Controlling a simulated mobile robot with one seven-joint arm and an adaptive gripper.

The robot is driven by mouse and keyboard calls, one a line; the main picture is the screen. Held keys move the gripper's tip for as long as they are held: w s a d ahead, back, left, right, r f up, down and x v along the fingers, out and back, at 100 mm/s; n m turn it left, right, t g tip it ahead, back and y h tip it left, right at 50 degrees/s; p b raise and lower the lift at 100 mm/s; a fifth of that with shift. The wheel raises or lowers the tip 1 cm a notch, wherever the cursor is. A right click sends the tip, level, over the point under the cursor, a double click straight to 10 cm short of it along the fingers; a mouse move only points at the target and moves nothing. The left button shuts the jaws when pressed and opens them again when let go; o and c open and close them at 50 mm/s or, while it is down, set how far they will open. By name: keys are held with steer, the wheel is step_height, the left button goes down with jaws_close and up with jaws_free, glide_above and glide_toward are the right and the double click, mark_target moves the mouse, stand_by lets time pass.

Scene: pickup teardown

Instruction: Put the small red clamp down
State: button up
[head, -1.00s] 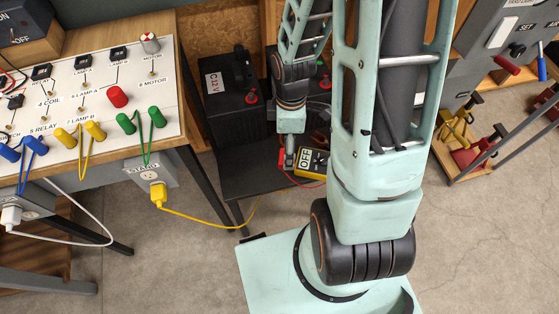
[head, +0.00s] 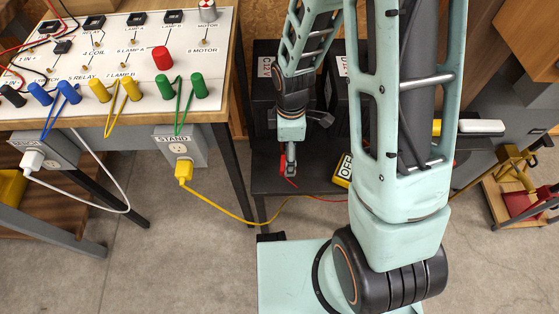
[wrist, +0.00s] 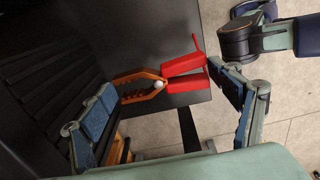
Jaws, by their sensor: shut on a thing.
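The small red clamp (wrist: 187,83) shows in the wrist view with two red handles and copper-coloured jaws. It lies lengthwise between the two fingers of my gripper (wrist: 162,86), handles toward the right finger and jaws toward the left one. My gripper is shut on it. In the head view my gripper (head: 288,160) points down over the black stand top (head: 270,184), near its front edge. Only a bit of red shows at the fingers there. I cannot tell whether the clamp touches the top.
A yellow meter reading OFF (head: 343,170) sits right of my gripper, partly hidden by my arm. A red wire (head: 322,199) runs along the stand. Dark batteries (head: 264,85) stand behind. A wired panel bench (head: 225,60) is left. A yellow cord (head: 225,212) hangs in front.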

steer(key=a+f, duration=0.1)
steer(key=w+a+f, duration=0.1)
steer(key=f, duration=0.1)
steer(key=shift+a+b, duration=0.1)
steer(key=shift+b, duration=0.25)
steer(key=shift+w+a+f+b, duration=0.15)
steer(key=shift+f+b, duration=0.3)
steer(key=shift+f, duration=1.25)
steer(key=shift+f, duration=0.1)
steer(key=o, duration=1)
step_height(320, 180, up, 12)
steer(key=p, duration=0.3)
